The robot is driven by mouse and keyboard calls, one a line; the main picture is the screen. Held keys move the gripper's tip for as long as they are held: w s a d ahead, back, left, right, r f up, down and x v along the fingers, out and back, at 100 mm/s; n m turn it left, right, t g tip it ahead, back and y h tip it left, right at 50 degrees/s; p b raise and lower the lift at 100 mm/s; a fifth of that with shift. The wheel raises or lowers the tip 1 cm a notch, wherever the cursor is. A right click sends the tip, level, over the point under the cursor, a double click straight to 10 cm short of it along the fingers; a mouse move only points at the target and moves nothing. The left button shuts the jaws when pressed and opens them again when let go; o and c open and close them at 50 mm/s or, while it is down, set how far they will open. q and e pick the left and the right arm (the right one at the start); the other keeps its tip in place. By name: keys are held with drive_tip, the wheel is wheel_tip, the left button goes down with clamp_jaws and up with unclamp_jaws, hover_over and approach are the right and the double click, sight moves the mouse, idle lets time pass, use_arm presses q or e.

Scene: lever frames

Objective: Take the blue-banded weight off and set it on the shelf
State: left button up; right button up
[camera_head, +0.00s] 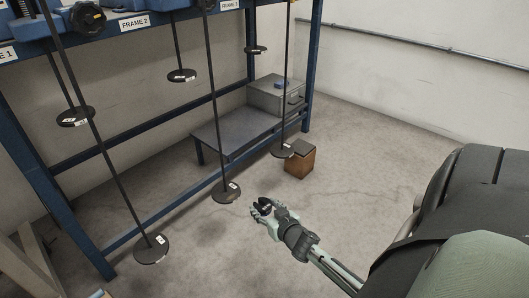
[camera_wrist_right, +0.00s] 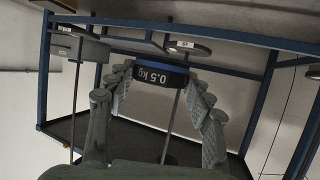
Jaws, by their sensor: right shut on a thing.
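The blue-banded weight (camera_wrist_right: 160,74) is a dark disc with a 0.5 kg label, upside down in the right wrist view. My right gripper (camera_wrist_right: 163,82) is shut on it, with fingers on both sides. In the head view, my right gripper (camera_head: 270,208) holds the small dark weight (camera_head: 263,206) right of the nearest middle hanger plate (camera_head: 226,193), apart from it. A rod shows behind the weight in the wrist view. The low grey shelf (camera_head: 230,134) stands behind, against the wall. My left gripper is not in view.
A grey box (camera_head: 275,94) sits at the shelf's right end. A brown block (camera_head: 300,161) stands on the floor beside a hanger plate (camera_head: 283,150). Several rods with plates hang from the blue frame (camera_head: 100,38). The floor at right is open.

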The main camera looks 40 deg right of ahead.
drive_tip(key=s+p, duration=0.2)
drive_tip(key=s, duration=0.4)
drive_tip(key=shift+d+r, duration=0.15)
drive_tip(key=shift+d, duration=0.1)
idle(0.6)
